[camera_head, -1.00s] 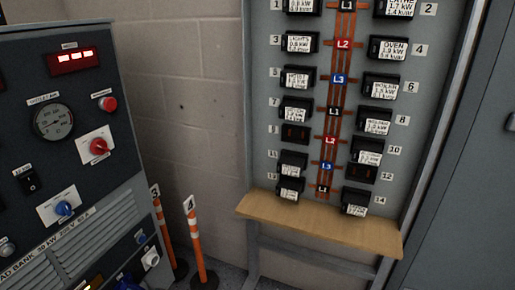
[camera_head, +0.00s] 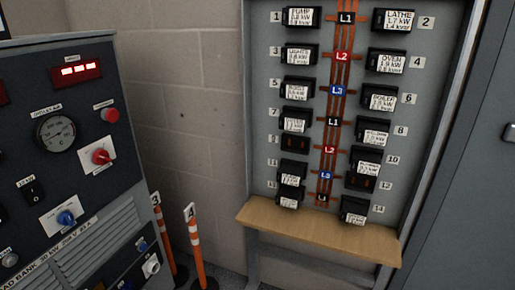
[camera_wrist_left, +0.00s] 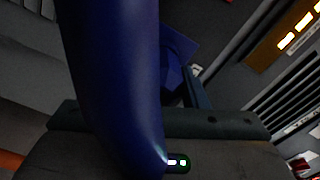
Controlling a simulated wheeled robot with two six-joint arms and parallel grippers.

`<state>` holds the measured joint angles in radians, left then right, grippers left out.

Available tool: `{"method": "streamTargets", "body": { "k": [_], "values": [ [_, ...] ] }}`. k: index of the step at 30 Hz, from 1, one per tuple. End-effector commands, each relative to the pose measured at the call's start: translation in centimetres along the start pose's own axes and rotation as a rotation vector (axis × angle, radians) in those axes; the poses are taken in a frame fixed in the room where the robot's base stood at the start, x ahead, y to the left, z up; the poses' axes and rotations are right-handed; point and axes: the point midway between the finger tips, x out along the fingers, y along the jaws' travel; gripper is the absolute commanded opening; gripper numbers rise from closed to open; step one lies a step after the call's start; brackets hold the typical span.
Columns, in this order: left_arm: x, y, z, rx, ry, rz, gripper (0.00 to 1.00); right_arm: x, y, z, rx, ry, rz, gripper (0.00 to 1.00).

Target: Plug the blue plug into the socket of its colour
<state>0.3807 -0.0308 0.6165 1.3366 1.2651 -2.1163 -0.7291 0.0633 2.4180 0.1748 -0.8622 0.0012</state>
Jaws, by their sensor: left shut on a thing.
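In the left wrist view a thick dark-blue curved body (camera_wrist_left: 115,80), which looks like the cable of the blue plug, fills the middle and hides much behind it. An angular blue part of the plug (camera_wrist_left: 178,58) shows beyond it. My left gripper (camera_wrist_left: 183,85) is shut on the blue plug; its fingertips are mostly hidden. In the head view neither gripper shows. A small blue round fitting (camera_head: 141,245) sits low on the dark console front, above a white one (camera_head: 152,267). I cannot tell whether the blue one is the matching socket.
The console (camera_head: 70,130) stands at left with a gauge, knobs and a red display. Orange-white posts (camera_head: 196,245) stand beside it. A breaker panel (camera_head: 265,110) with a wooden shelf (camera_head: 320,233) is at centre right. A grey cabinet (camera_head: 465,160) stands far right.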

Motion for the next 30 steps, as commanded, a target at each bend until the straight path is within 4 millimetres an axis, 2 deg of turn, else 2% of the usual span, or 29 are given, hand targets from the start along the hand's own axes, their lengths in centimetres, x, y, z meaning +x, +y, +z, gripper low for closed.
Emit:
{"method": "streamTargets", "body": {
  "k": [1, 2, 3, 6, 17, 30],
  "values": [
    [0.8, -0.4, -0.1, -0.002, 0.002, -0.012, 0.08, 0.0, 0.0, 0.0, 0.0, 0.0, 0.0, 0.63],
    [0.8, -0.4, -0.1, -0.003, 0.002, -0.012, 0.08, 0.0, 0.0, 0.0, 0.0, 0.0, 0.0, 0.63],
    [0.8, -0.4, -0.1, -0.003, 0.002, -0.012, 0.47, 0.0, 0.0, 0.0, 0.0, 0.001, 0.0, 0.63],
    [0.8, -0.4, -0.1, -0.003, 0.002, -0.012, 0.65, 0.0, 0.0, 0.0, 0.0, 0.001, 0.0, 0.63],
    [0.6, -0.4, 0.0, -0.003, 0.001, -0.011, 0.65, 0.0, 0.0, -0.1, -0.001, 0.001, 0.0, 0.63],
    [-3.0, -0.2, 0.1, -0.002, 0.0, -0.005, 0.65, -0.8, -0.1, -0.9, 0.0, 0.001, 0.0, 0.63]
  ]
}}
